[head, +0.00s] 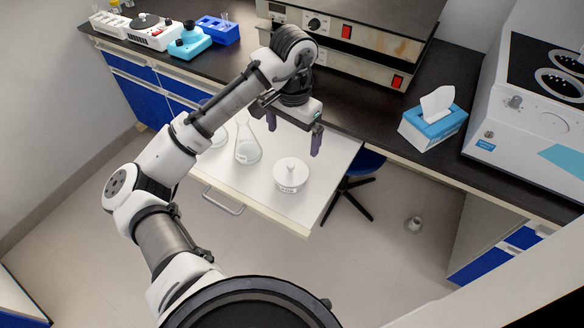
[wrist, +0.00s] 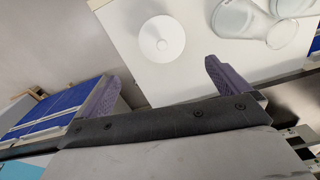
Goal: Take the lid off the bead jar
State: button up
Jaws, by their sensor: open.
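The white bead jar (head: 291,182) stands upright on a white pull-out surface below the bench top. Its round white lid (head: 291,168) with a central knob sits on top. In the wrist view the lid (wrist: 150,48) is seen from above, its knob near the middle, and it hides most of the jar. My gripper (head: 294,134) is above the surface, toward the bench from the jar. Its two purple fingers are spread apart, with nothing between them, and it is apart from the lid.
A glass flask (head: 247,152) stands left of the jar, with more glassware partly hidden behind my arm. The drawer (head: 275,207) has a handle at its front. A tissue box (head: 432,128) and an instrument (head: 340,38) stand on the dark bench. A blue stool (head: 367,160) is beside the drawer.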

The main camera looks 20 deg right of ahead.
send_over(291, 164)
jog(key=f, duration=0.6)
jog(key=shift+s+d+f, duration=0.15)
jog(key=shift+s, duration=0.1)
jog(key=shift+w+f+p, duration=0.2)
jog(key=shift+f+p, duration=0.9)
jog(key=shift+f, duration=1.6)
jog(key=shift+c, duration=0.4)
jog(key=c, duration=0.7)
